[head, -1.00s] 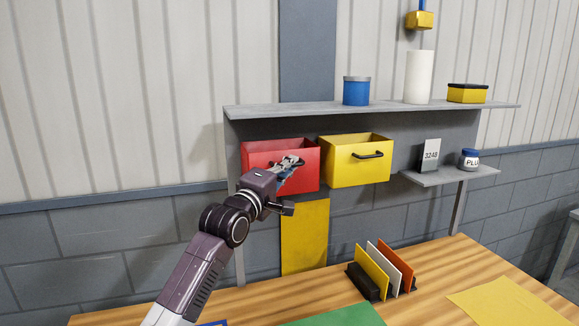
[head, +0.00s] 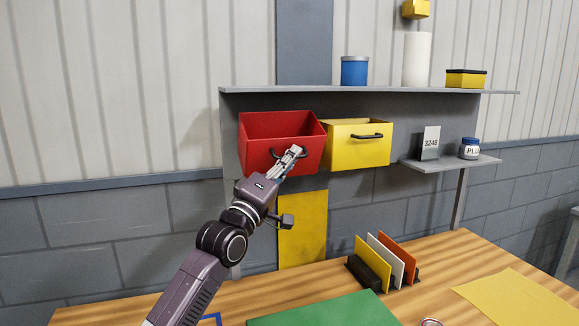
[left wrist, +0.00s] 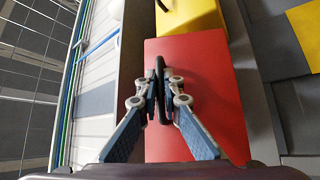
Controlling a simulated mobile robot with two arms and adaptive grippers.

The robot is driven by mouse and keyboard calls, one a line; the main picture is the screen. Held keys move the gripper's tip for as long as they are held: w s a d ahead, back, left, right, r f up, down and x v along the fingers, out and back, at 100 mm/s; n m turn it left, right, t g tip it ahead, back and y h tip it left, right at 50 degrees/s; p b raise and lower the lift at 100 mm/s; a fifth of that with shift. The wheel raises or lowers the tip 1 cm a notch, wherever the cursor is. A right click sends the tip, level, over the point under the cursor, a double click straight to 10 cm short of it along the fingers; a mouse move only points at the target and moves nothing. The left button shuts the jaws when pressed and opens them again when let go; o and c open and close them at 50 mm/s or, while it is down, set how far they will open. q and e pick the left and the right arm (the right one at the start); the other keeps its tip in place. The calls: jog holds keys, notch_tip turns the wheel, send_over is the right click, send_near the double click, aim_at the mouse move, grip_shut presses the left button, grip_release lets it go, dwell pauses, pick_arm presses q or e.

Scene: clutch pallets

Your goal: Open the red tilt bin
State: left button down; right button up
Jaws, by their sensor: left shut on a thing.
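The red tilt bin (head: 256,152) hangs under the grey shelf and is tilted forward, with its open top and inside showing in the head view. Its red front (left wrist: 208,62) also shows in the left wrist view. My left gripper (head: 296,152) is at the bin's front, shut on the black handle (left wrist: 159,78), which stands between the two fingers (left wrist: 160,95) in the left wrist view. In the head view the gripper covers part of the handle. My right gripper is in neither view.
A yellow tilt bin (head: 350,152) with a black handle sits right beside the red one. The grey shelf (head: 300,91) above holds a blue can (head: 354,71) and a white cylinder (head: 417,60). Below, the wooden table (head: 440,262) carries a file rack (head: 363,274) and a green sheet (head: 325,311).

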pick_arm(q)
jog(key=shift+s+d+f, duration=0.2)
jog(key=shift+s+f, duration=0.4)
jog(key=shift+f, duration=0.35)
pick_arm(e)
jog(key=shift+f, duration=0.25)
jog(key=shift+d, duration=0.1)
pick_arm(q)
jog(key=c, duration=2.4)
grip_release()
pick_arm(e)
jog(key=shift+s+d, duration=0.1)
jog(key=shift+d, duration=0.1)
pick_arm(q)
jog(key=v, duration=1.2)
jog(key=shift+a, duration=0.1)
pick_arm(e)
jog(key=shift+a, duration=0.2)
